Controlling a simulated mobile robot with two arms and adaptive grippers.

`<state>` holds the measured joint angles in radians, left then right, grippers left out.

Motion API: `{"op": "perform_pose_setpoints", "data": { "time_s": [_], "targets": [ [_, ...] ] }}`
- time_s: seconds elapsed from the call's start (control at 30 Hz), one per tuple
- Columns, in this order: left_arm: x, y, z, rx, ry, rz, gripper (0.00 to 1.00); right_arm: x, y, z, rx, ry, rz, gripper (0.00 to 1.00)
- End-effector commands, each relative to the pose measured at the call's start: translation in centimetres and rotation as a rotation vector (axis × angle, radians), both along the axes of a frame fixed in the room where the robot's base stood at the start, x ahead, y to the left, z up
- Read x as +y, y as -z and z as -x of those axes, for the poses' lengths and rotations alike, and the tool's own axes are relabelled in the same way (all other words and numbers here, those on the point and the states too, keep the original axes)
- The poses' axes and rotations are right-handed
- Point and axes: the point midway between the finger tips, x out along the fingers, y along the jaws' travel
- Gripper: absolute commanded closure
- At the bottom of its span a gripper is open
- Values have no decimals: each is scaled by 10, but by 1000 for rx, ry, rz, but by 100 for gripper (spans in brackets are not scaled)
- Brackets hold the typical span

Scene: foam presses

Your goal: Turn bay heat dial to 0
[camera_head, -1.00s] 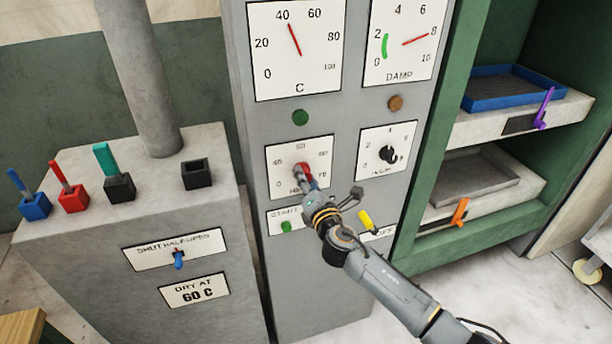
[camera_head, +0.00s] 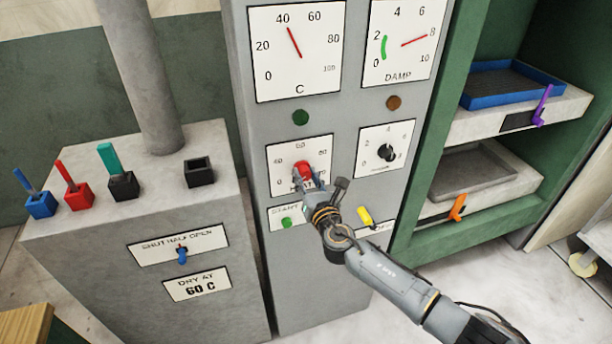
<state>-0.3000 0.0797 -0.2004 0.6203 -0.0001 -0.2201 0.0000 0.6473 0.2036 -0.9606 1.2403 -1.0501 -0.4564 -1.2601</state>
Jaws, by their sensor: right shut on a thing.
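The heat dial is a red knob (camera_head: 303,170) on a white plate (camera_head: 281,156) with a scale around it, on the front of the grey cabinet. My right gripper (camera_head: 308,184) reaches up to it from the lower right and is shut on the red knob. The gripper and wrist hide part of the knob and the plate's lower right, so the knob's pointing direction is hard to tell. The 0 mark shows at the plate's lower left. My left gripper is not in view.
A black dial (camera_head: 386,152) sits right of the heat dial. Below are a green button (camera_head: 286,222) and a yellow switch (camera_head: 365,216). Gauges (camera_head: 296,52) are above. A shelf with a blue tray (camera_head: 510,84) stands right, a grey block with coloured levers (camera_head: 76,196) left.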

Motion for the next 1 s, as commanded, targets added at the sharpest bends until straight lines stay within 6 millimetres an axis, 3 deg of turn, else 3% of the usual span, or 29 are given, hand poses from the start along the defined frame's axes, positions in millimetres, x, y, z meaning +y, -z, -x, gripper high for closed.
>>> {"op": "perform_pose_setpoints", "data": {
  "time_s": [0.43, 0.47, 0.57, 1.0],
  "targets": [
    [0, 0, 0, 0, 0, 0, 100, 0, 3, 1, 0, -1, 14, 99],
    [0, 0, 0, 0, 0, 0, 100, 0, 3, 1, 0, -1, 14, 66],
    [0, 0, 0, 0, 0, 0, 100, 0, 3, 1, 0, -1, 13, 45],
    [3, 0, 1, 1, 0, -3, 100, -3, 1, 6, -2, 0, 11, 45]
  ]
}}
